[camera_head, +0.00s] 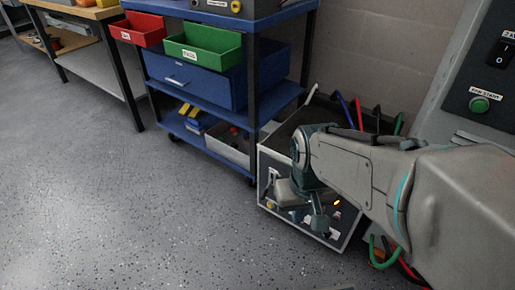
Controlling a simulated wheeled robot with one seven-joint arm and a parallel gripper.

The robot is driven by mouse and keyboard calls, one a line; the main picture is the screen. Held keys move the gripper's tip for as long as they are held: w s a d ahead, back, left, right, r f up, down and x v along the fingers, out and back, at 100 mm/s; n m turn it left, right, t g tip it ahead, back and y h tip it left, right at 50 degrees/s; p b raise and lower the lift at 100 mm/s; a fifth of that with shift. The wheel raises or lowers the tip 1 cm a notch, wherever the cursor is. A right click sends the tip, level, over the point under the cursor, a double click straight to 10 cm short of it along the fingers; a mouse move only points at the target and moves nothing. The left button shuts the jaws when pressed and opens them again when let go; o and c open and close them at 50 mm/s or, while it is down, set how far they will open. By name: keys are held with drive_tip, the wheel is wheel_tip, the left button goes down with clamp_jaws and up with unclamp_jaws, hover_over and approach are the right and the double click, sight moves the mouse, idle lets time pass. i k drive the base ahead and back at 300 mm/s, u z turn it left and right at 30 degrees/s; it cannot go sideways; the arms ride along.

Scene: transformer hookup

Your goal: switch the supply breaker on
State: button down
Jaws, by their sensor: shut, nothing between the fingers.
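A black rocker switch (503,53) marked I and O sits on the grey panel at the upper right, cut by the picture edge. I cannot tell whether it is the supply breaker or which way it is set. A metal-framed box (263,167) with a dark front stands on the floor right of centre. Its front carries small parts, too small to read. My arm reaches in from the right over this box. My gripper (320,226) points down in front of the box's front, small and partly unclear. It is shut and empty. I cannot tell whether it touches the box.
A green button (480,104) sits below the switch. Blue, red and green cables (359,112) rise behind the box; more hang at its lower right. A blue cart (215,93) with red (138,32) and green bins (204,50) stands left. The floor (120,200) at left is clear.

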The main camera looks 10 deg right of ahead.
sight(265, 192)
drive_tip(key=z, duration=0.3)
drive_tip(key=k, duration=0.8)
drive_tip(key=z, duration=0.65)
drive_tip(key=k, duration=0.55)
drive_tip(key=u, duration=0.35)
drive_tip(key=i, duration=0.45)
drive_tip(key=u, duration=0.8)
drive_tip(key=i, duration=1.1)
drive_tip(key=z, duration=0.5)
